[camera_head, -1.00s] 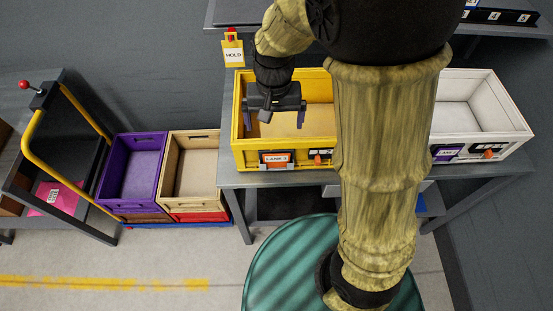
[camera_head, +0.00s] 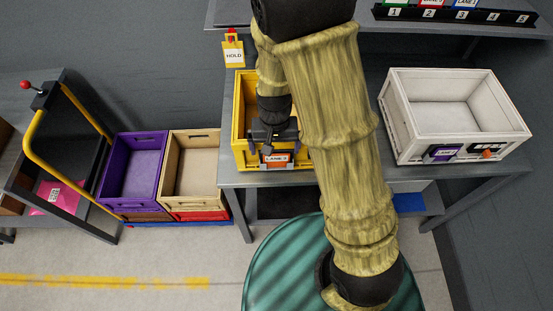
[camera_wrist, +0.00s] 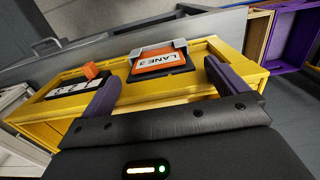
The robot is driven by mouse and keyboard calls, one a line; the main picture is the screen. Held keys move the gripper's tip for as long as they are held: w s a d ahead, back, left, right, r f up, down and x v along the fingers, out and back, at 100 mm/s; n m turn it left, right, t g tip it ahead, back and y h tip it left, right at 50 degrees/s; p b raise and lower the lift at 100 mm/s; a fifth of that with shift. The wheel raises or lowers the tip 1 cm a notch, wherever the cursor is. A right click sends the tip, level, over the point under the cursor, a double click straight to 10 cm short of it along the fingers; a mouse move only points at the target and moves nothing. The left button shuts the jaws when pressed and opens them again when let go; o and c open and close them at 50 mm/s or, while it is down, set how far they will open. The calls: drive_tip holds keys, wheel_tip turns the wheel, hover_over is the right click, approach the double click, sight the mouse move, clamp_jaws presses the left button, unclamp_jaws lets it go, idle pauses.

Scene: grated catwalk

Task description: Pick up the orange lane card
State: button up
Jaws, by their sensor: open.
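The orange lane card (camera_head: 276,159), marked LANE 3, sits in a holder on the front of the yellow crate (camera_head: 240,148). In the wrist view the card (camera_wrist: 160,60) lies ahead of my gripper, between the lines of its two purple fingers. My gripper (camera_head: 268,150) is open and empty, just above and close to the card in the head view. In the wrist view my gripper (camera_wrist: 163,82) shows its fingers apart, with the card beyond them. I cannot tell whether either finger touches the card holder. My arm hides the right part of the yellow crate in the head view.
A white crate (camera_head: 395,115) with a purple card stands right on the same grey table (camera_head: 235,180). A number tile with an orange clip (camera_wrist: 90,72) is on the yellow crate's front, beside the card. Purple (camera_head: 116,190) and tan (camera_head: 176,196) crates stand left. A yellow HOLD tag (camera_head: 233,55) hangs behind.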

sight(276, 155)
drive_tip(key=shift+w+d+f+p, duration=0.15)
drive_tip(key=shift+f+p, duration=0.15)
drive_tip(key=shift+f, duration=1)
drive_tip(key=shift+w+d+f+p, duration=0.15)
drive_tip(key=shift+f+p, duration=0.15)
drive_tip(key=shift+f, duration=1)
drive_tip(key=shift+w, duration=0.1)
drive_tip(key=shift+s+a, duration=0.15)
drive_tip(key=shift+s, duration=0.1)
drive_tip(key=c, duration=1.3)
